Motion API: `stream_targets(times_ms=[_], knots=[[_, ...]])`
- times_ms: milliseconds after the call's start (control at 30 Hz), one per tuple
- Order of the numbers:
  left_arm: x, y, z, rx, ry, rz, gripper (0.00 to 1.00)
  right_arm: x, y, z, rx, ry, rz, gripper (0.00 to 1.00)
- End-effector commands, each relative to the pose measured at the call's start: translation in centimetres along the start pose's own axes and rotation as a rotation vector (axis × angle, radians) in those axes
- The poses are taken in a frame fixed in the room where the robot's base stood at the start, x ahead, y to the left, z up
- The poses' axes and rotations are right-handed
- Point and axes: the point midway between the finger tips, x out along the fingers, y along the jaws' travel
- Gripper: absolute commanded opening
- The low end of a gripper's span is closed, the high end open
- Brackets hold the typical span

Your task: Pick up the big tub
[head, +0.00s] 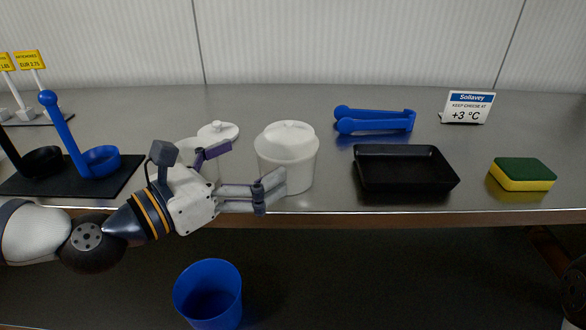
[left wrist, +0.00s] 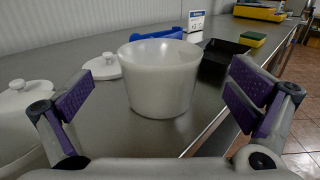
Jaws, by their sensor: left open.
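My right gripper is out of view.
A smaller white tub (head: 205,158) is partly hidden behind my left gripper. A loose white lid (head: 218,131) lies behind. Blue tongs (head: 375,122), a black tray (head: 400,170) and a sponge (head: 522,174) lie to the right. A blue bin (head: 208,290) stands below the counter edge.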

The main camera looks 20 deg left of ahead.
Motion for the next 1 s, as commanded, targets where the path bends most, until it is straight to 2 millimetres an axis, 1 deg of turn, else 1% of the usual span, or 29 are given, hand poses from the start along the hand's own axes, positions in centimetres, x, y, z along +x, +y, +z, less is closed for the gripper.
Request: stream_targets(times_ms=[33,167,300,400,500,700,767,800,833,1000], knots=[[0.8,-0.1,-0.3,0.003,0.002,-0.003,1.00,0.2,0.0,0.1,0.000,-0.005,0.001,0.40],[2.1,-0.1,0.1,0.004,-0.001,-0.003,1.00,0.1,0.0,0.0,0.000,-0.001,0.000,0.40],[4.9,-0.1,0.2,0.007,-0.001,-0.004,1.00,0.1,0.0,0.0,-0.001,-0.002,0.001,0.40],[6.7,-0.1,0.2,0.006,-0.001,-0.003,1.00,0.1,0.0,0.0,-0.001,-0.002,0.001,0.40],[7.5,-0.1,0.3,0.004,-0.003,-0.001,1.00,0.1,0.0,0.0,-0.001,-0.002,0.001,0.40],[7.5,0.0,0.3,0.003,-0.003,0.000,1.00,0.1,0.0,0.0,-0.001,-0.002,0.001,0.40],[7.5,0.0,0.3,0.003,-0.003,0.000,0.86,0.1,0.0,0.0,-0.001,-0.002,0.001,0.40],[7.5,0.0,0.3,0.003,-0.003,0.000,0.77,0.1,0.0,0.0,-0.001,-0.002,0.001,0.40],[7.5,0.0,0.3,0.003,-0.003,0.000,0.71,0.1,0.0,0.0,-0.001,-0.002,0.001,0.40],[7.5,0.0,0.3,0.004,-0.003,0.000,0.70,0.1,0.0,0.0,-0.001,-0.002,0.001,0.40]])
